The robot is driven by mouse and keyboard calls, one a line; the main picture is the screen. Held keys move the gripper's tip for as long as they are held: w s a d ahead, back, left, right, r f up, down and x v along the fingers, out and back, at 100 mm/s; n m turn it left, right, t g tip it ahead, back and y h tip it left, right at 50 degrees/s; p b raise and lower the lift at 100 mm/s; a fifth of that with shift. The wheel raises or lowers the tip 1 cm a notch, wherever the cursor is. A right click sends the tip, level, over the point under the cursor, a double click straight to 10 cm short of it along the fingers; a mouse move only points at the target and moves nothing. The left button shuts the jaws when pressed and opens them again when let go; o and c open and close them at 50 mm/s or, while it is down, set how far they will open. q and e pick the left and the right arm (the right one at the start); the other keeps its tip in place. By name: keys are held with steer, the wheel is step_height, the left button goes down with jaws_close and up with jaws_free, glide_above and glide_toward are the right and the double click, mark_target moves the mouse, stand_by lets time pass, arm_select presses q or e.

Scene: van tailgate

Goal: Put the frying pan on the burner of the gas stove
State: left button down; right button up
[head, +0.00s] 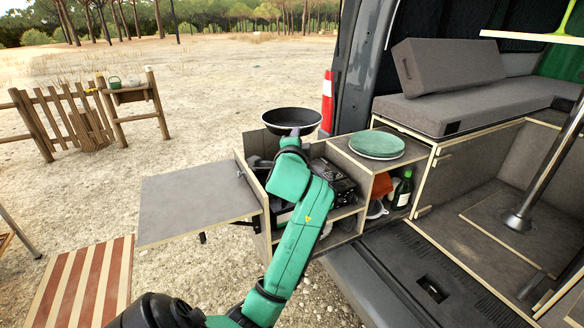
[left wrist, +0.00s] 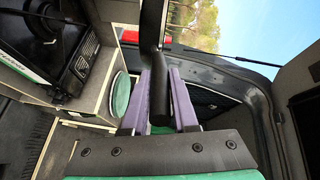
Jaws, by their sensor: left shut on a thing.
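A dark round frying pan (head: 291,118) is held up above the kitchen box in the head view, roughly level. My left gripper (head: 291,138) is below the pan and shut on its handle, though the arm hides most of the grip. In the left wrist view the black handle stands between the purple fingers (left wrist: 160,98), and the pan (left wrist: 152,25) shows edge-on. The black gas stove (head: 338,182) sits in the box, to the right of my forearm and partly hidden by it. The stove (left wrist: 50,40) also shows at the left wrist view's upper left. My right gripper is not in view.
A green plate (head: 377,144) lies on the box top right of the stove. A green bottle (head: 402,190) stands in the compartment below it. A grey side table leaf (head: 195,195) extends left. The van's rear pillar (head: 357,70) rises right of the pan.

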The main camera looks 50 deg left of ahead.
arm_select(q)
step_height(320, 180, down, 20)
steer(key=b, duration=0.3)
steer(key=shift+r, duration=0.2)
steer(key=c, duration=0.8)
jaws_free()
steer(key=shift+f, duration=0.1)
steer(key=shift+o, duration=0.6)
steer(key=shift+s+d, duration=0.1)
